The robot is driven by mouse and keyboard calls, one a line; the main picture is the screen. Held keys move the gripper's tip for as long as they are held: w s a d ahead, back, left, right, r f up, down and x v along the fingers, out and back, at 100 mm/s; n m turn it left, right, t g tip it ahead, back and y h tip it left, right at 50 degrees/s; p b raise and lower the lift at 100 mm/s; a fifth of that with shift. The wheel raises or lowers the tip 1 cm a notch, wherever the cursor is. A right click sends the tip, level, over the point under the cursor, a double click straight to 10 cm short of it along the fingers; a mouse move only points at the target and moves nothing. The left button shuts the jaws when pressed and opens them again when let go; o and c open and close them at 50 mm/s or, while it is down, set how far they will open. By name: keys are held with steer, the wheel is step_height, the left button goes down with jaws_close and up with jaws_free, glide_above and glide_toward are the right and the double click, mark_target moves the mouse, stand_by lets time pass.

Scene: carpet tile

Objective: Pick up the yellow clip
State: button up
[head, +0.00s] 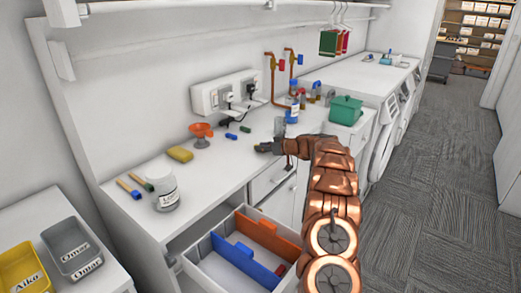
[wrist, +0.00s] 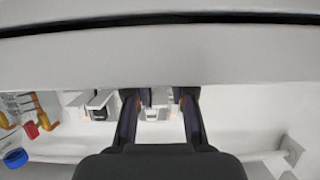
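I cannot make out a yellow clip in either view. My gripper (head: 264,147) is low over the counter's front part in the head view, dark and small there. In the wrist view its two dark fingers (wrist: 158,98) stand apart, with nothing visible held between them. What lies right under or behind my gripper and arm is hidden in the head view.
An open drawer (head: 205,262) with blue and orange dividers juts out below. Plugs (head: 228,97) sit on the wall.

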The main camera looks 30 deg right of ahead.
steer(key=shift+c, duration=1.1)
